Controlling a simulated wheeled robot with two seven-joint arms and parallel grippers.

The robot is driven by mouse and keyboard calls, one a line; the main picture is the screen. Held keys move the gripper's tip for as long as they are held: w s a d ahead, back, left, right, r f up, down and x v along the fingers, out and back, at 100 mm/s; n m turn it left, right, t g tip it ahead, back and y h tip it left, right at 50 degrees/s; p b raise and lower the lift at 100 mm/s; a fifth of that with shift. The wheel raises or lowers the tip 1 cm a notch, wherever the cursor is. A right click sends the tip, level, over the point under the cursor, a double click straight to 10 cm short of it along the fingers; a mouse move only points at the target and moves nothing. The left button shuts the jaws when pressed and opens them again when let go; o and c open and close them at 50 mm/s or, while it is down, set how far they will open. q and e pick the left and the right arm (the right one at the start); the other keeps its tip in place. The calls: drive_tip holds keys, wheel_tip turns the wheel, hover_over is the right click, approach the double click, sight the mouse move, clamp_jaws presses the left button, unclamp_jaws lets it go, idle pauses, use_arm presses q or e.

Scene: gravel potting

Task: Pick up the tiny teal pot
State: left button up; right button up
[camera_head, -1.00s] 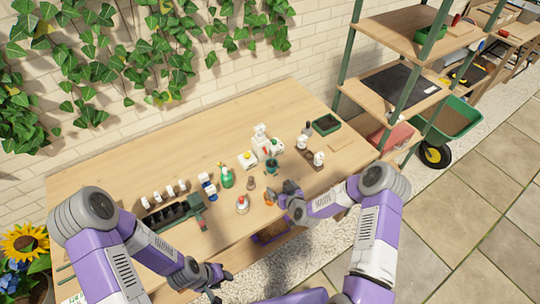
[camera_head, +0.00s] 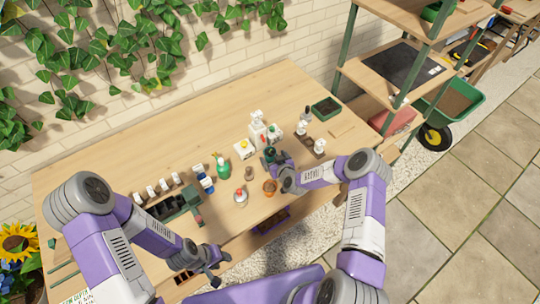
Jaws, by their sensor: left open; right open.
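The tiny teal pot (camera_head: 270,151) stands on the wooden table, right of the green spray bottle. My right gripper (camera_head: 272,159) is right at it, its open fingers overlapping the pot's lower part in the head view. The fingers hide some of the pot, and I cannot tell whether they touch it. My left gripper (camera_head: 214,276) is open and empty, low at the table's front edge, far from the pot.
A terracotta pot (camera_head: 269,188) stands just in front of my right gripper. A dark green tray (camera_head: 325,107) lies at the back right.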

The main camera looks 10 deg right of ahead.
sight(270, 155)
drive_tip(key=x, duration=0.2)
drive_tip(key=shift+w+f, duration=0.15)
drive_tip(key=shift+w, duration=0.1)
drive_tip(key=shift+c, duration=0.2)
drive_tip(key=c, duration=1.2)
